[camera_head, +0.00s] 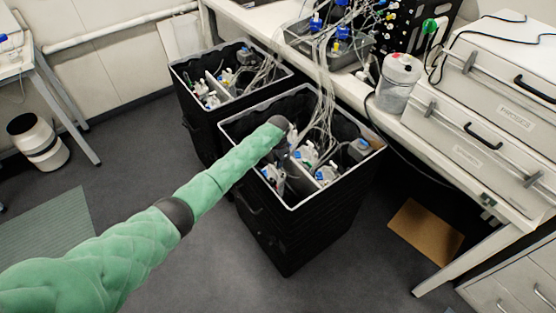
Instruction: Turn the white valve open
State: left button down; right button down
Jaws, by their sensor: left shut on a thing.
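My left arm reaches from the lower left into the nearer black bin (285,240). My left gripper (292,137) is at its end, just inside the bin's upper left part, small and mostly hidden behind the wrist. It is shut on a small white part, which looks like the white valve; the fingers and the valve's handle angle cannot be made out. White and blue fittings (306,154) and (325,175) sit just right of and below the gripper, among clear tubes. My right gripper is not in view.
A second black bin (200,125) with tubes and fittings stands behind on the left. Clear tubes (325,85) run from the nearer bin up to the bench. The floor in front is clear.

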pick_arm(q)
jog(key=shift+r, duration=0.1)
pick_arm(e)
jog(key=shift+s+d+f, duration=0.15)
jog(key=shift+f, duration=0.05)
pick_arm(q)
jog(key=c, duration=1.7)
grip_release()
